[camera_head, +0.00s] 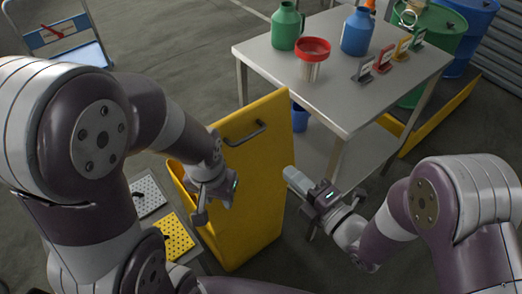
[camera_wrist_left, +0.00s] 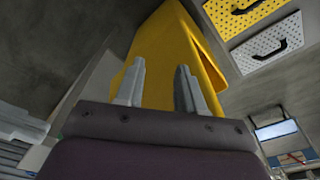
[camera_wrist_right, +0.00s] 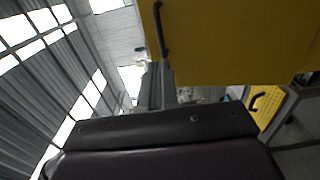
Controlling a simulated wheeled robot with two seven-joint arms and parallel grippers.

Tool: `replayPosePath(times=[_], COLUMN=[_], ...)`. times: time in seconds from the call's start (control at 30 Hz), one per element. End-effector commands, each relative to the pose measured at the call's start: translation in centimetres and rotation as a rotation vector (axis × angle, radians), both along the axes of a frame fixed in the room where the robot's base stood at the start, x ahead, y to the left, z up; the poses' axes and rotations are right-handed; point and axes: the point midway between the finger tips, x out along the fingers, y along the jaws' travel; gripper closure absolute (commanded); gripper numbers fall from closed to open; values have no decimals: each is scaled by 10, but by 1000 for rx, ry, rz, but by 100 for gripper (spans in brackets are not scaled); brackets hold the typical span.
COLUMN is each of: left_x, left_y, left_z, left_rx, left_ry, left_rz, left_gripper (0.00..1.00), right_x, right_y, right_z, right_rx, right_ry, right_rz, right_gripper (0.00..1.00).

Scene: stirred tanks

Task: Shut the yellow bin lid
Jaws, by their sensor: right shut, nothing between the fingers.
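The yellow bin (camera_head: 176,176) stands at the centre left of the head view. Its yellow lid (camera_head: 262,180) looks raised, a tall upright panel with a dark handle (camera_head: 246,134) near its top edge. My left gripper (camera_head: 199,212) is in front of the panel's left side, over the bin; in the left wrist view its fingers (camera_wrist_left: 159,85) are apart with yellow behind them. Contact cannot be told. My right gripper (camera_head: 291,176) is shut and empty just right of the panel. The right wrist view shows the yellow panel (camera_wrist_right: 240,45) and handle (camera_wrist_right: 161,28) close ahead.
A grey table (camera_head: 300,92) behind the bin holds a green jug (camera_head: 287,28), a red-rimmed cup (camera_head: 312,58), a blue jug (camera_head: 357,32) and several small signs. Perforated white (camera_head: 147,194) and yellow (camera_head: 174,236) panels lie left of the bin. Drums stand at back right.

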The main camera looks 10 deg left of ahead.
Motion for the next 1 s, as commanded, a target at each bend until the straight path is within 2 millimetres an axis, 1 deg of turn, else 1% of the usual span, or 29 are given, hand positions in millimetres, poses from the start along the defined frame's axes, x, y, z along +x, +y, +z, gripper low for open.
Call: replayPosePath(times=[0.03, 0.3, 0.5, 0.7, 1.0], left_x=[0, 0, 0, 0, 0], left_y=[0, 0, 0, 0, 0], left_z=[-1, -6, -9, -10, -10], left_rx=[0, 0, 0, 0, 0], left_ry=[0, 0, 0, 0, 0], left_rz=[0, 0, 0, 0, 0], left_gripper=[62, 62, 62, 62, 62], right_x=[5, 43, 63, 73, 74], right_y=[9, 55, 82, 93, 94], right_z=[0, -2, -3, -3, -2], right_rx=[0, 1, 1, 0, 0], right_ry=[-1, 3, 4, 6, 6], right_rz=[5, 0, -1, -3, -4], right_gripper=[100, 100, 100, 100, 100])
